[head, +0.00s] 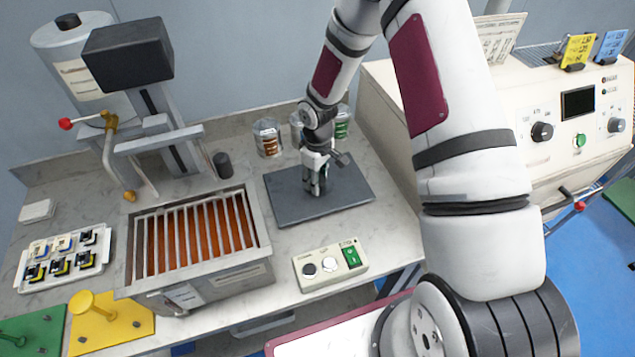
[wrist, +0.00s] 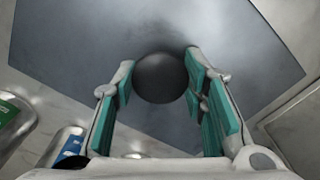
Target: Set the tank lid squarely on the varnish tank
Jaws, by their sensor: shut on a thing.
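The tank lid (head: 350,200) is a flat dark grey plate with a round dark knob. It lies flat at the counter's back, right of the tank; I cannot tell whether it touches the counter. My gripper (head: 316,184) points down at its middle. In the wrist view the fingers (wrist: 158,75) are shut on the knob (wrist: 162,78), with the lid (wrist: 110,30) spread beyond it. The varnish tank (head: 262,238) is an open metal box to the left, with bars across orange-brown varnish. The lid is apart from it.
A control box (head: 330,266) stands in front of the lid, and jars (head: 268,138) behind it. A small dark cylinder (head: 222,165) stands behind the tank's right corner. A column with a black box (head: 128,52) rises behind the tank. A coil tray (head: 27,284) lies left.

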